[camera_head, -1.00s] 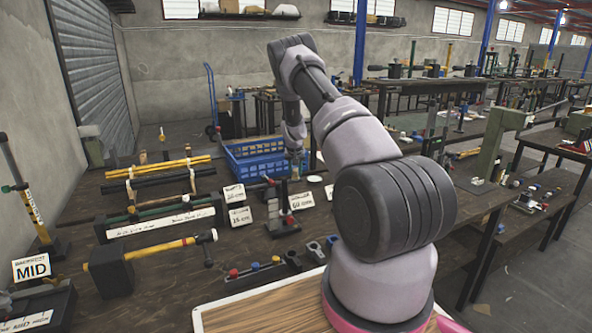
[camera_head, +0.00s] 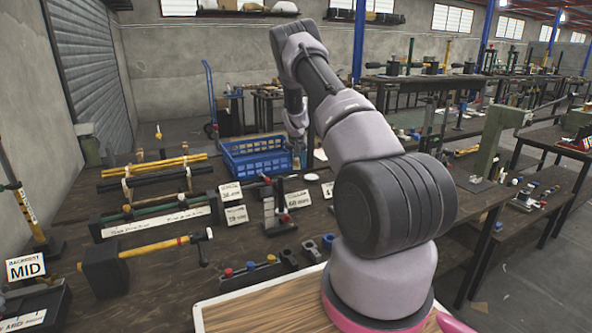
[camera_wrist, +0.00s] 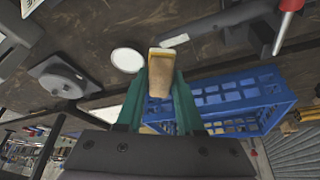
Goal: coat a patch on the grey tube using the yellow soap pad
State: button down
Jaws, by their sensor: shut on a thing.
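My gripper (camera_wrist: 160,92) has green fingers that are shut on a small tan-yellow block, which looks like the soap pad (camera_wrist: 163,80); its upper edge is paler. In the head view my gripper (camera_head: 298,158) hangs above the bench beside the right end of the blue crate, and the pad is too small to make out there. A dark grey bar (camera_wrist: 212,27) lies beyond the pad in the wrist view, apart from it; I cannot tell whether it is the grey tube. Racks of yellow, black and green tubes stand on the left of the bench in the head view.
The blue crate (camera_head: 235,166) lies close to my gripper and also shows in the wrist view (camera_wrist: 265,122). A white disc (camera_wrist: 127,60) and a round grey base (camera_wrist: 62,80) are near the pad. Small stands and number cards (camera_head: 236,215) crowd the bench middle.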

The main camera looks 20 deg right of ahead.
jog(key=shift+r, duration=2.4)
